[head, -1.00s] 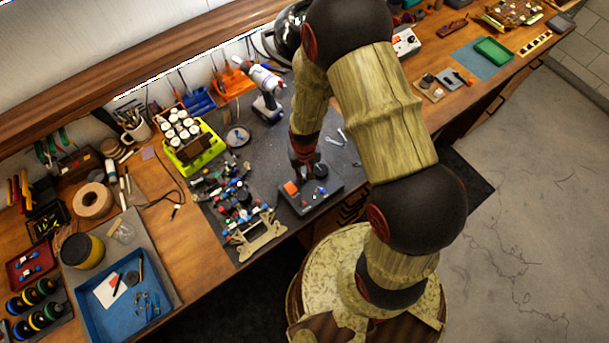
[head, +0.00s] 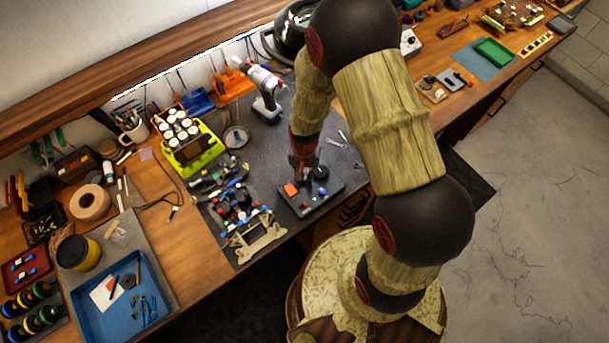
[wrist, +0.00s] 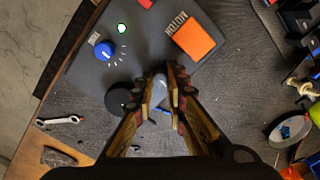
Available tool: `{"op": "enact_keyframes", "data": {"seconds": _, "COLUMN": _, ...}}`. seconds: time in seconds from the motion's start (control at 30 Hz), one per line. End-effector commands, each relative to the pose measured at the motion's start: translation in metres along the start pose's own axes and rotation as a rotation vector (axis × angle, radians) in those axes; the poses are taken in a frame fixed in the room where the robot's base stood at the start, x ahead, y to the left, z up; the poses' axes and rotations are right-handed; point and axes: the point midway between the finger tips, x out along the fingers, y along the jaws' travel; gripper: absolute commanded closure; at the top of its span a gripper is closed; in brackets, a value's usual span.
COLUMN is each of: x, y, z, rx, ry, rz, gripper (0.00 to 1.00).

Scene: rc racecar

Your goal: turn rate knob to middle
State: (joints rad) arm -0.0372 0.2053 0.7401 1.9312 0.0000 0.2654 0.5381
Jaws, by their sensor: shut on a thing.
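The dark control box (head: 312,201) lies on the grey mat at the bench's front edge; it fills the upper middle of the wrist view (wrist: 150,38). The blue rate knob (wrist: 104,50) sits at its left, with white tick marks beside it. Its pointer is too small to read surely. A lit green lamp (wrist: 122,28) and an orange MOTOR switch (wrist: 194,40) are nearby. My gripper (wrist: 161,80) is over the box's edge, apart from the blue knob, its fingers closed around a small grey piece (wrist: 159,90). I cannot tell what that piece is. In the head view my gripper (head: 304,166) hides part of the box.
A black round knob (wrist: 118,98) stands close to my left finger. A wrench (wrist: 59,121) lies on the mat. A round dish (wrist: 289,130) and loose parts are at the right. A lime-green rack (head: 196,155) and a drill (head: 266,92) stand behind the box.

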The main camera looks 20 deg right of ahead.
Motion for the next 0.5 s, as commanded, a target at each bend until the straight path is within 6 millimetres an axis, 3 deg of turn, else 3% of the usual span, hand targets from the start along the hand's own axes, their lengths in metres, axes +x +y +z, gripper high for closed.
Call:
{"op": "enact_keyframes", "data": {"seconds": 0.17, "x": -0.0003, "y": -0.0004, "z": -0.0002, "rx": -0.001, "ry": 0.001, "rz": -0.001, "gripper": 1.00}}
{"op": "enact_keyframes", "data": {"seconds": 0.2, "x": -0.0003, "y": -0.0005, "z": -0.0003, "rx": -0.001, "ry": 0.001, "rz": -0.001, "gripper": 0.85}}
{"op": "enact_keyframes", "data": {"seconds": 0.5, "x": -0.0001, "y": -0.0003, "z": -0.0003, "rx": -0.002, "ry": 0.001, "rz": 0.000, "gripper": 0.68}}
